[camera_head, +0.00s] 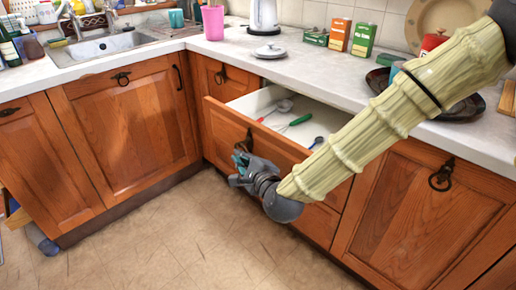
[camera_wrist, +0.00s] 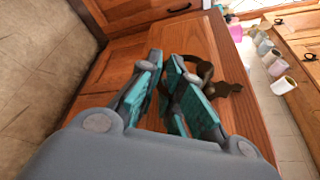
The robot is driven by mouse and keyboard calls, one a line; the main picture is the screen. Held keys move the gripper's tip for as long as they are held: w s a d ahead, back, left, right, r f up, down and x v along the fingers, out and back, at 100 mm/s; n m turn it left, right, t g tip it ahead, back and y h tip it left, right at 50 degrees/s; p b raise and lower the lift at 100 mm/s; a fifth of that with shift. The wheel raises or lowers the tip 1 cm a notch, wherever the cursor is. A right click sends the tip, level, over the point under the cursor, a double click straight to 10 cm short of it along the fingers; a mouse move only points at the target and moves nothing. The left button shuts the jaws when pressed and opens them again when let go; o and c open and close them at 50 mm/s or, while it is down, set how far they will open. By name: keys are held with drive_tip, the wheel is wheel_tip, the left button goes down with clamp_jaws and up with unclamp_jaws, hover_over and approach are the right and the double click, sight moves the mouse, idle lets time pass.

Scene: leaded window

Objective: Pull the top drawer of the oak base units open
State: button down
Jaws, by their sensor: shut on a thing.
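The top drawer (camera_head: 222,122) of the oak base units stands pulled out from under the worktop, its pale inside showing. Several utensils lie in it, among them a red-handled one, a green-handled one (camera_head: 299,120) and a blue one. My gripper (camera_head: 243,161) is at the drawer front, with its teal-padded fingers closed about the dark ring handle (camera_head: 246,141). In the wrist view my gripper (camera_wrist: 172,64) has the handle (camera_wrist: 206,74) between and behind its fingers, against the wooden drawer front (camera_wrist: 246,92). The fingers hide part of the ring. My arm hides the drawer's right end.
The pale worktop (camera_head: 270,69) carries a pink cup (camera_head: 213,23), a kettle (camera_head: 264,17), a pot lid (camera_head: 269,51), several boxes and a dark tray (camera_head: 440,105). A sink (camera_head: 105,46) is at left. Closed oak doors flank the drawer. The tiled floor (camera_head: 165,230) in front is clear.

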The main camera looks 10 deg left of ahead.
drive_tip(key=shift+s+a, duration=0.4)
drive_tip(key=shift+s, duration=0.2)
drive_tip(key=shift+s+a, duration=0.35)
drive_tip(key=shift+s, duration=0.2)
drive_tip(key=c, duration=1.9)
unclamp_jaws()
drive_tip(key=shift+o, duration=0.2)
drive_tip(key=v, duration=0.7)
drive_tip(key=shift+s+d, duration=0.2)
drive_tip(key=shift+r, duration=0.1)
